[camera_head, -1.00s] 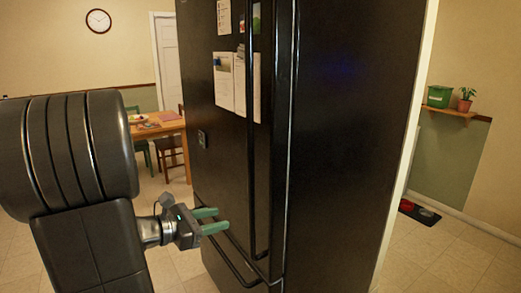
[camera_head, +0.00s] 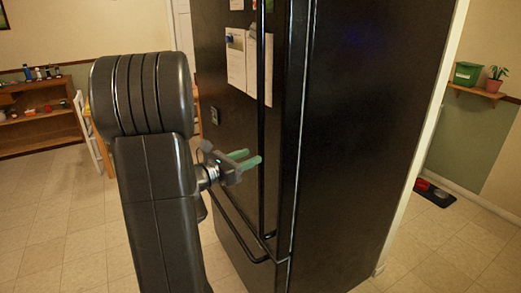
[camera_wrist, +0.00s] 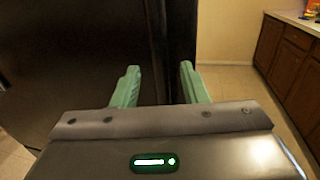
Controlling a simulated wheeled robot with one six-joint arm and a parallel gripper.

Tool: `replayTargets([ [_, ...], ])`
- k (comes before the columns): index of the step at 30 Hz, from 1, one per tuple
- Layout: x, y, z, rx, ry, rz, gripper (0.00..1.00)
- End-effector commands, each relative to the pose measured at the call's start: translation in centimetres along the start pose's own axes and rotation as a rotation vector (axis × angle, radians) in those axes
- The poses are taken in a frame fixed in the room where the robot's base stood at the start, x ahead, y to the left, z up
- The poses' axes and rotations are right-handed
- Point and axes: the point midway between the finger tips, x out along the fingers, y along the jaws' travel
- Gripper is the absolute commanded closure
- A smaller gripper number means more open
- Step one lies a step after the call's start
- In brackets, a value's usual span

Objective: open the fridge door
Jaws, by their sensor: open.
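The black fridge (camera_head: 350,150) stands in the middle of the head view, its door front (camera_head: 238,135) facing left with papers on it. A long vertical black door handle (camera_head: 265,120) runs down the door near its right edge. A lower drawer handle (camera_head: 235,235) shows below. My gripper (camera_head: 250,158) has green fingers and is open and empty, pointing at the vertical handle. Whether the fingertips touch it cannot be told. In the wrist view my gripper (camera_wrist: 158,75) is open, with the dark fridge (camera_wrist: 80,60) ahead and to the left.
A wooden shelf (camera_head: 40,125) with small items stands far left. A small wall shelf (camera_head: 485,92) holds a green box and a plant. A dark mat with bowls (camera_head: 435,193) lies at right. Wooden cabinets (camera_wrist: 290,55) show in the wrist view. Floor at left is clear.

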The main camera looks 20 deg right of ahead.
Motion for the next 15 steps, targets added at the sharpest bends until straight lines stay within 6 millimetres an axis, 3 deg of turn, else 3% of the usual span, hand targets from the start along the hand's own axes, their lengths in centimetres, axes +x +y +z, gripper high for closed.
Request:
replayTargets([
  [7,3.7,-0.1,0.1,-0.001,0.0,-0.004,0.6],
  [15,5.2,0.0,0.0,0.0,0.0,0.0,0.6],
])
